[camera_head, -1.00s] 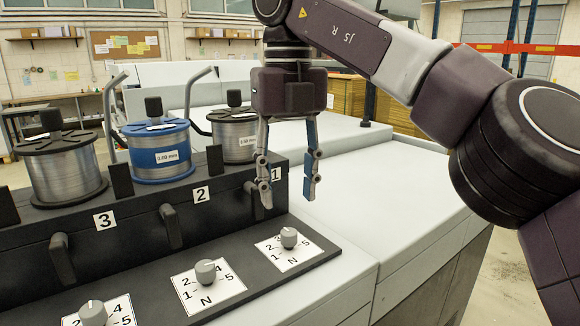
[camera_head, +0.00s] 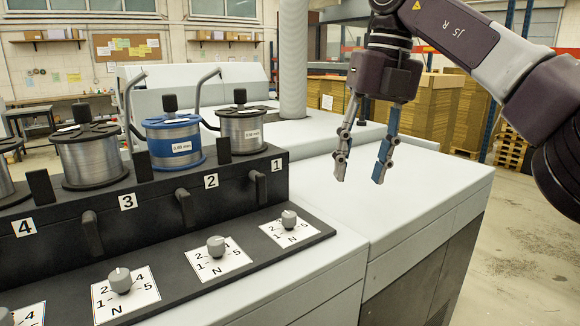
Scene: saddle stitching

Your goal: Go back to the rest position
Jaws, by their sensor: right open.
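My right gripper (camera_head: 362,168) is open and empty, with its fingers pointing down. It hangs above the white top of the machine, to the right of the black spool rack. It is apart from the spools and the knobs. Its arm comes in from the right edge. My left gripper does not show.
The black rack (camera_head: 150,205) carries several wire spools, including a blue one (camera_head: 173,143), with levers below them. Several grey knobs on number plates, such as this knob (camera_head: 289,219), line the front panel. The white machine top (camera_head: 420,190) is clear. Stacked cardboard (camera_head: 425,110) stands behind.

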